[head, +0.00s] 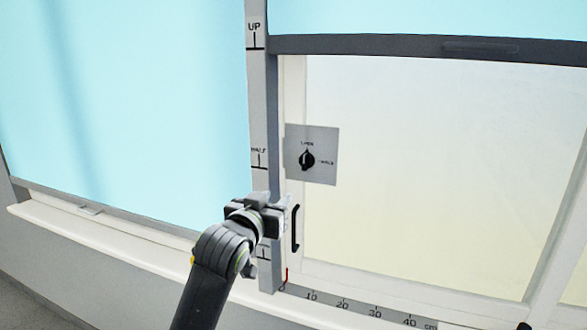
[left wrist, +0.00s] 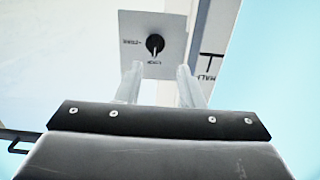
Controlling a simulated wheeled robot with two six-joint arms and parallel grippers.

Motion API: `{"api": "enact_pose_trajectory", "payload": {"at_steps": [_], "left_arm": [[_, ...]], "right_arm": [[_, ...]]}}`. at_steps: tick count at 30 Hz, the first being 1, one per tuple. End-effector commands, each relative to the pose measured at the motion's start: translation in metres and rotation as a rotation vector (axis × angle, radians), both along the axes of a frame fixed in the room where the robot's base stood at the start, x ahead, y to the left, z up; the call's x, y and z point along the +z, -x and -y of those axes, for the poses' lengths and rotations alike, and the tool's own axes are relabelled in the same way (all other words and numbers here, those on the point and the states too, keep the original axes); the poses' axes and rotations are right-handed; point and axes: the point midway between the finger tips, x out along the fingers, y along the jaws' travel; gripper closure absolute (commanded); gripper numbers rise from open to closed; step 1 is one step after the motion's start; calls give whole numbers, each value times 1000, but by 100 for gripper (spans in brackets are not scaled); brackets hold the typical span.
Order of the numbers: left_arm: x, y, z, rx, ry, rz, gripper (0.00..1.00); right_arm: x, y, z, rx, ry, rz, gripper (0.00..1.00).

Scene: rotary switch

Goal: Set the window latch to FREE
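The window latch is a black rotary knob (head: 307,160) on a square grey plate (head: 326,140) fixed to the window frame. Its pale pointer mark points up at the top label, which seems to read LOCK; the right label is too small to read surely. The knob (left wrist: 155,44) and plate (left wrist: 131,22) show upside down in the left wrist view, beyond the fingers. My left gripper (head: 278,208) is below and left of the plate in the head view, apart from the knob. Its two fingers (left wrist: 158,82) are spread with nothing between them. My right gripper is not in view.
A grey upright post (head: 257,110) with UP and HALF marks stands left of the plate. A black handle (head: 295,229) is on the frame below it. A centimetre scale (head: 345,304) runs along the sill. The space before the right pane (head: 430,160) is clear.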

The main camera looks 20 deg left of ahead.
Motion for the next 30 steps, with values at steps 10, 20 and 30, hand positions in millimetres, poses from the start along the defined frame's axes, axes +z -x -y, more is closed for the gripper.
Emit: {"api": "enact_pose_trajectory", "payload": {"at_steps": [10, 20, 30], "left_arm": [[28, -5, 6, -11, 3, 44, 65], [29, -55, 8, -11, 2, 43, 65], [28, -104, 10, -11, 1, 43, 65]], "right_arm": [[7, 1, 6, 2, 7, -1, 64], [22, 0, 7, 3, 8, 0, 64], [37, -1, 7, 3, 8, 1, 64]]}}
